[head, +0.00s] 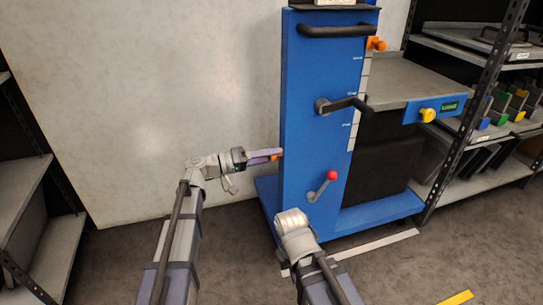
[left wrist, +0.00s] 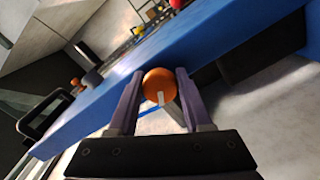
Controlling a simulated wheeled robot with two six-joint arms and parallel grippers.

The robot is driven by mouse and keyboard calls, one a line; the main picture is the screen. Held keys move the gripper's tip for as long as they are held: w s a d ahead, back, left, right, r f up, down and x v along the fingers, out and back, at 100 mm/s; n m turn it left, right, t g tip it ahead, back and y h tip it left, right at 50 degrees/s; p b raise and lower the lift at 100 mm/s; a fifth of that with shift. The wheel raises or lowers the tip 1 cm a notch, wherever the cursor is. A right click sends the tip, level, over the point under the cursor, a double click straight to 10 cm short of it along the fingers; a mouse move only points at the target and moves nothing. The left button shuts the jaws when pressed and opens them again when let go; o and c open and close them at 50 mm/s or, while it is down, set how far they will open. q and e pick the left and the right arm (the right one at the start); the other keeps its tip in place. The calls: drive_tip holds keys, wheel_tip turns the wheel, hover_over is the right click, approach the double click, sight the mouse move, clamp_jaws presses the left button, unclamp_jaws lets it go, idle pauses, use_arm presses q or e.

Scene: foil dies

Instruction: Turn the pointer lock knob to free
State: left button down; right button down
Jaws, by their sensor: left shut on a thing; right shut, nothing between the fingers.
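An orange round knob (left wrist: 159,85) with a pale mark on it sits between the two fingers of my left gripper (left wrist: 157,88), which is shut on it. In the head view my left gripper (head: 262,156) reaches the left side of the blue column (head: 305,110), and only a sliver of the orange knob (head: 280,155) shows past the fingertips. My right gripper (head: 291,221) is shut and empty, low in front of the column; its fingers are hard to make out. An orange pointer piece (head: 375,43) stands beside the scale at the column's upper right.
The column bears a black push handle (head: 336,30), a black crank (head: 345,104) and a red-knobbed lever (head: 331,176). A grey platform (head: 405,78) with a yellow knob (head: 428,115) and small display is at right. Shelves stand on both sides; the floor at left is clear.

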use_arm(q)
drive_tip(key=n, duration=0.5)
drive_tip(key=shift+n, duration=0.7)
drive_tip(key=shift+c, duration=1.8)
unclamp_jaws()
drive_tip(key=v, duration=0.8)
drive_tip(key=shift+d, duration=0.1)
